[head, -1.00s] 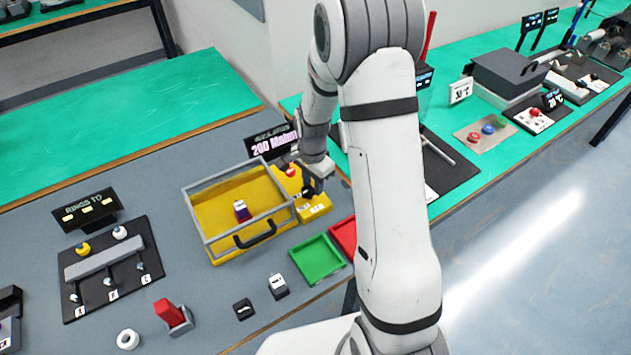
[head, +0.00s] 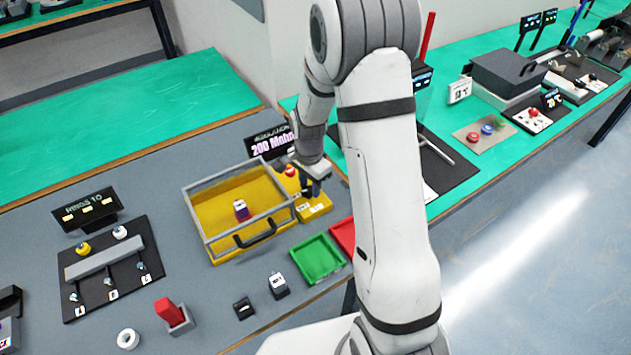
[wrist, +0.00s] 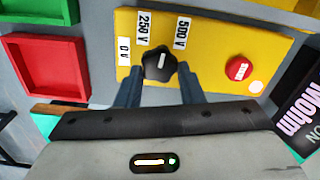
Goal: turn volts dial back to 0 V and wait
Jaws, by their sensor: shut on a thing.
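The black volts dial (wrist: 156,66) sits on a yellow panel (wrist: 215,60) in the wrist view. White labels 0 V (wrist: 123,51), 250 V (wrist: 143,29) and 500 V (wrist: 181,33) stand around it. The dial's white mark points roughly up the picture, towards the side of the 250 V and 500 V labels; I cannot tell its exact setting. My gripper (wrist: 160,86) is shut on the dial, one finger on each side. In the head view my gripper (head: 314,186) is low over the yellow panel (head: 316,211) and hides the dial.
A red button (wrist: 239,67) is on the same panel. A display reading 200 Mohm (head: 273,146) stands behind. A yellow bin with a grey frame (head: 214,245) is close on the left. Green (head: 318,258) and red (head: 342,234) trays lie in front.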

